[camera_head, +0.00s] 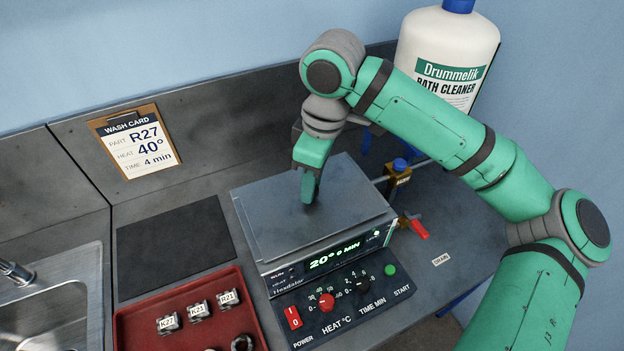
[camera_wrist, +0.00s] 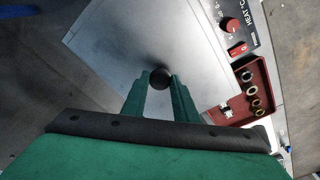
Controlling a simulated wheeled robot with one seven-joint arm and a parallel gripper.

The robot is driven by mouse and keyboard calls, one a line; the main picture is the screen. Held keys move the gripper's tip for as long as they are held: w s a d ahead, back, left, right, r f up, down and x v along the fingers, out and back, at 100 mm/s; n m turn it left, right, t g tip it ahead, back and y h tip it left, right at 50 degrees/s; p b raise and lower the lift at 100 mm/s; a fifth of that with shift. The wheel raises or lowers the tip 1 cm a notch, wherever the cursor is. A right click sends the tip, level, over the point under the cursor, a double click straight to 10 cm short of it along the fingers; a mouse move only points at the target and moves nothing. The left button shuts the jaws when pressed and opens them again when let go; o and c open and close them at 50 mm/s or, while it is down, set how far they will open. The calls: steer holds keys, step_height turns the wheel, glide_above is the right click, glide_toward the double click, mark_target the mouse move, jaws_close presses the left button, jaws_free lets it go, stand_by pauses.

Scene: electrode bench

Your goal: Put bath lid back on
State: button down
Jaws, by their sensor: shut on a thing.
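The bath (camera_head: 325,262) is a grey box with a front panel whose display reads 20° 6 MIN. Its flat metal lid (camera_head: 270,220) lies over the top and seems to sit on the bath; a small gap cannot be ruled out. My gripper (camera_head: 309,190) is above the lid's middle, pointing down. In the wrist view, my gripper (camera_wrist: 160,82) is shut on the lid's round black knob (camera_wrist: 160,78), a finger on each side. The lid (camera_wrist: 110,35) fills the middle of that view. The knob is hidden by my gripper in the head view.
A red tray (camera_head: 140,318) with several labelled parts stands front left, beside a sink (camera_head: 60,300). A dark mat (camera_head: 175,245) lies left of the bath. A wash card (camera_head: 135,140) leans at the back. A large bath cleaner bottle (camera_head: 440,60) and a valve (camera_head: 398,175) are at right.

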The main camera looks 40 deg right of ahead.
steer(key=shift+f, duration=0.35)
stand_by(0.3)
steer(key=c, duration=1.3)
jaws_free()
steer(key=shift+c, duration=0.2)
steer(key=o, duration=0.5)
steer(key=shift+r, duration=3.5)
